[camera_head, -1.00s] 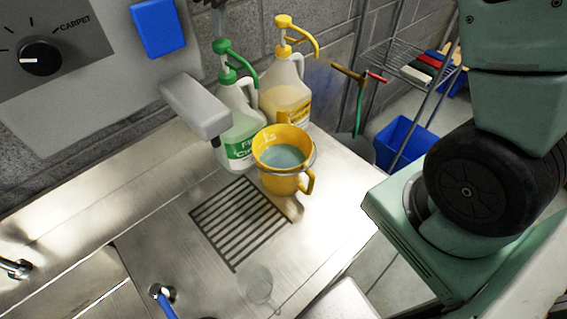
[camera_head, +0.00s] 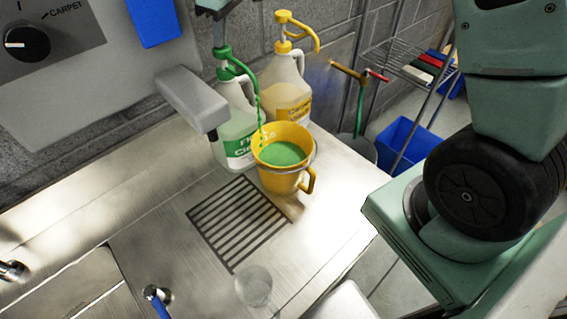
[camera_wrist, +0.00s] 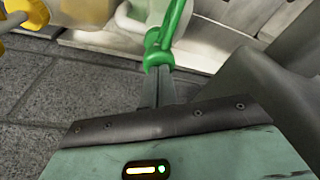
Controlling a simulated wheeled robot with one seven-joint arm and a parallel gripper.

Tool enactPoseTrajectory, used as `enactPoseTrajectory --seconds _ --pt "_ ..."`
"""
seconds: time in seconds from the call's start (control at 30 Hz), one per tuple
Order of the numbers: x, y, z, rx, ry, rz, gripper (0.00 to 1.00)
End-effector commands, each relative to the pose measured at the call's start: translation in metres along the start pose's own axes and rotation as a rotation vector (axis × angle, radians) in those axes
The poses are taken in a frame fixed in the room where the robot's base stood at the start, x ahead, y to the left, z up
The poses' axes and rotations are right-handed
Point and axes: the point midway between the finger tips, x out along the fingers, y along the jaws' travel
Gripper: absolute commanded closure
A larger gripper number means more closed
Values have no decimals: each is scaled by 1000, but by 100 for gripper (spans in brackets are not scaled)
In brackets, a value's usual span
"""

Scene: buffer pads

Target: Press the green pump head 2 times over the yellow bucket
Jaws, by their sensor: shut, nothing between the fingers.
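The green pump head (camera_head: 222,52) tops a jug (camera_head: 236,125) with a green label. Green liquid runs from its spout into the yellow bucket (camera_head: 300,135), which holds green liquid and stands beside the jug with its handle to the right. My gripper (camera_head: 216,8) is at the top edge of the head view, directly over the pump head, and seems to touch its top. In the wrist view my shut, empty gripper (camera_wrist: 157,90) points at the green pump (camera_wrist: 160,57). The exact contact point is hard to see.
A second jug with a yellow pump (camera_head: 288,85) stands right behind the bucket. A grey box-like part (camera_head: 192,98) juts from the wall panel left of the green pump jug. A clear cup (camera_head: 254,286) stands near the front. The steel counter by the drain grate (camera_head: 238,222) is mostly clear.

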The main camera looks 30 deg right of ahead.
Motion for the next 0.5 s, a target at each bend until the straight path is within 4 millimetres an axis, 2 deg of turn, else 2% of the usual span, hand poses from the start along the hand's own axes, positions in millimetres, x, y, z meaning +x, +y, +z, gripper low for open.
enactPoseTrajectory --seconds 0.07,0.27,0.5 --pt "7 0 2 0 -4 -3 100" --pt "5 -1 2 0 -4 -3 100" --pt "-8 0 -1 0 -4 -3 100"
